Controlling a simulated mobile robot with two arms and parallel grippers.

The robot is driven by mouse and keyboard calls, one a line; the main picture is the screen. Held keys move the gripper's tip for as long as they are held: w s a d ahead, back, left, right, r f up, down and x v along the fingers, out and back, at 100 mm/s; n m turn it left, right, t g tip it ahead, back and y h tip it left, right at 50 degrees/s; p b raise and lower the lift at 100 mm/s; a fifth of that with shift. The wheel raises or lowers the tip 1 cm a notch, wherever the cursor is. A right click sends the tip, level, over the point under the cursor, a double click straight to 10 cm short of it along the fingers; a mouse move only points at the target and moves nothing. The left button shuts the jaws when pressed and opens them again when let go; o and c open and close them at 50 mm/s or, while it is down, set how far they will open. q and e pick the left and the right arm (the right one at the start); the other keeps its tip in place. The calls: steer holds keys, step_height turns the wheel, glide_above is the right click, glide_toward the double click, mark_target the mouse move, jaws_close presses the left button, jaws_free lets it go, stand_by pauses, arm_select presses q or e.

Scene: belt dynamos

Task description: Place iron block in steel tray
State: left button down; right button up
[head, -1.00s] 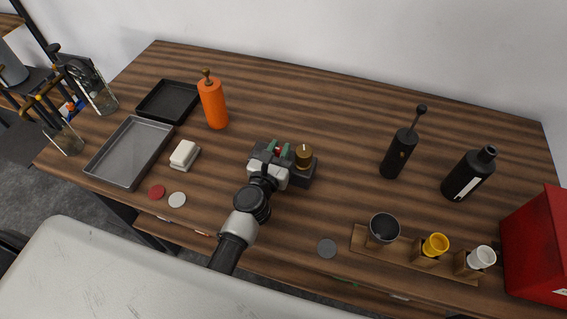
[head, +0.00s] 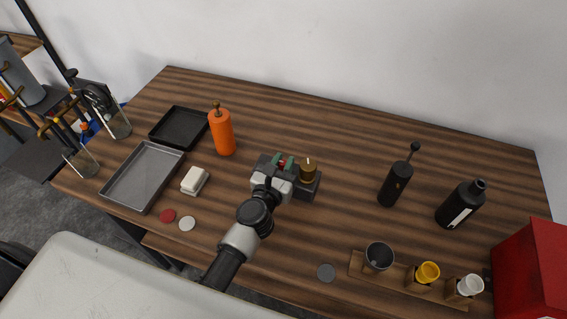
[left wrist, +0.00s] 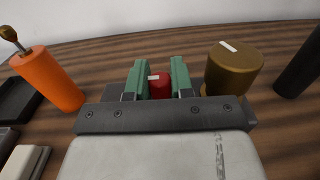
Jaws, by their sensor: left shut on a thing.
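A grey metal tray (head: 150,203), the steel one by its look, lies empty at the left of the table. My left gripper (head: 282,164), with green fingertips, is right of the table's middle-left, at a dark block-like base (head: 307,188). In the left wrist view the fingers (left wrist: 159,80) are shut on a small red cylinder (left wrist: 159,88) with a white label. A brass cylinder (head: 308,172) stands just right of the fingers on the dark base. No label names the iron block, so I cannot tell which piece it is. The base is partly hidden by my gripper.
A black tray (head: 180,128) lies behind the grey one. An orange bottle (head: 222,133) and a white soap-like block (head: 194,180) stand between gripper and trays. Red and white discs lie near the front edge. Black bottles, a cup rack and a red box (head: 535,268) are at right.

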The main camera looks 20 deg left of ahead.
arm_select(q)
steer(key=shift+r+p, duration=0.95)
steer(key=shift+r, duration=0.8)
